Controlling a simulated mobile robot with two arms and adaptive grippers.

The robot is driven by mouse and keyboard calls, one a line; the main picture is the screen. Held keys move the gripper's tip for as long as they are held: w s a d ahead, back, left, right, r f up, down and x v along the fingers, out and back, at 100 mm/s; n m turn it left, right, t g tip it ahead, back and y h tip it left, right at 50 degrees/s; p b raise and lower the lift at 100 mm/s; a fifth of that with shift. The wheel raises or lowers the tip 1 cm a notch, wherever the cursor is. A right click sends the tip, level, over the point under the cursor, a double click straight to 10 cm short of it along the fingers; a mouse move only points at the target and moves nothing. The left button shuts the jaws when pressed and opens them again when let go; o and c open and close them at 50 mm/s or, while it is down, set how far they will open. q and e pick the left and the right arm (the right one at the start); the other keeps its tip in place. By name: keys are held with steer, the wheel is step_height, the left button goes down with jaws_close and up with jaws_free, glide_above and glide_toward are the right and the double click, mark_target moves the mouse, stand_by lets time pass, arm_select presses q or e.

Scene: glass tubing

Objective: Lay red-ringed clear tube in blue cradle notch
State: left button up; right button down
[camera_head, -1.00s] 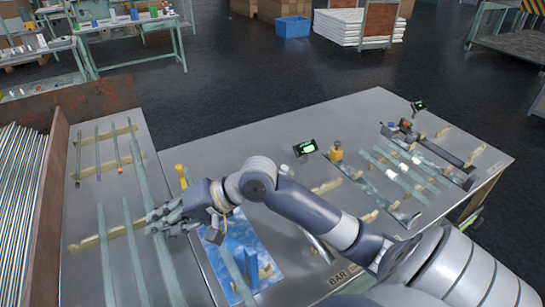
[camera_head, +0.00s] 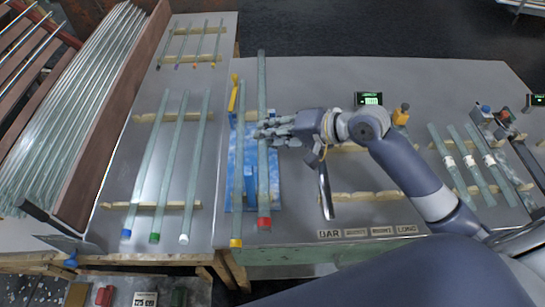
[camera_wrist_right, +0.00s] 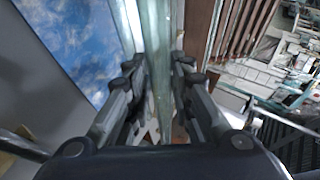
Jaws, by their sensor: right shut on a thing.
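The red-ringed clear tube (camera_head: 262,85) runs lengthwise over the right part of the blue cradle (camera_head: 275,196), its red ring (camera_head: 265,222) at the near end. My right gripper (camera_head: 267,131) is shut on it near the cradle's far edge. The tube also shows between the fingers in the right wrist view (camera_wrist_right: 158,50), with the blue cradle surface (camera_wrist_right: 70,40) to the left. A yellow-ringed tube (camera_head: 238,205) lies parallel on the cradle's left part. I cannot tell whether the red-ringed tube touches the notch. My left gripper is not in view.
Several tubes with blue, green and white rings (camera_head: 172,160) lie on wooden rests at left. A yellow upright piece (camera_head: 233,95) stands by the cradle's far left corner. A small display (camera_head: 369,99) and white-banded tubes (camera_head: 470,165) are at right.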

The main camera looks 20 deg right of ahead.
step_height(320, 180, down, 11)
steer(key=shift+d+r, duration=0.1)
steer(key=shift+d, duration=0.05)
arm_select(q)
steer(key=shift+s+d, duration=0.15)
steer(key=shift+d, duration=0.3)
arm_select(e)
steer(key=shift+f, duration=0.45)
steer(key=c, duration=1.4)
jaws_free()
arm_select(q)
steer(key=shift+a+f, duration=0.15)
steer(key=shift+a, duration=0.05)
